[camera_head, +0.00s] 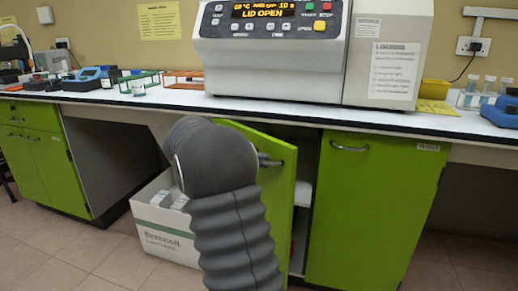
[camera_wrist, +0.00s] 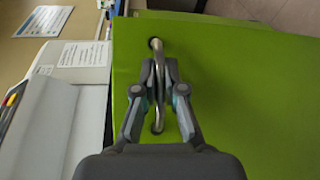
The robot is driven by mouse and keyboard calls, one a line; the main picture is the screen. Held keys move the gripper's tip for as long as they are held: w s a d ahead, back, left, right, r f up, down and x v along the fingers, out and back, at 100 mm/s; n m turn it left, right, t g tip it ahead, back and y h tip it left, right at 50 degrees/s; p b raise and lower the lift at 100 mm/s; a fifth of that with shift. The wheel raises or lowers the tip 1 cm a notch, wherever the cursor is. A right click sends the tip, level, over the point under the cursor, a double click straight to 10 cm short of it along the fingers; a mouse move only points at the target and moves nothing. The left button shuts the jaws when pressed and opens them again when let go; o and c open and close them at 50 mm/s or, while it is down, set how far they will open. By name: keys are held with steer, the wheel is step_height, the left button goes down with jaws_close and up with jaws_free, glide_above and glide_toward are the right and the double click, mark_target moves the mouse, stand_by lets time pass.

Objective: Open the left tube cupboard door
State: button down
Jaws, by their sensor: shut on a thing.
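The left tube cupboard door (camera_head: 278,190) is a green panel below the bench, standing partly open. A dark gap with a pale shelf (camera_head: 303,192) shows between it and the closed right green door (camera_head: 365,215). The left door's metal bar handle (camera_wrist: 158,50) runs between my fingers in the wrist view. My gripper (camera_wrist: 160,72) is shut on this handle. In the head view my grey arm covers the left part of the door and most of the gripper; only a bit of the handle area shows beside it.
A white box labelled Brennoit (camera_head: 165,232) stands on the floor left of the door, partly behind my arm. The bench (camera_head: 330,113) carries a large white machine (camera_head: 270,55) above the cupboard. Another green cupboard (camera_head: 35,160) stands at left. Tiled floor shows at the lower left.

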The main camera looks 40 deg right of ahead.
steer(key=shift+a, duration=0.15)
stand_by(0.3)
steer(key=c, duration=1.2)
jaws_free()
steer(key=shift+c, duration=0.2)
steer(key=shift+w, duration=0.1)
steer(key=shift+f, duration=0.1)
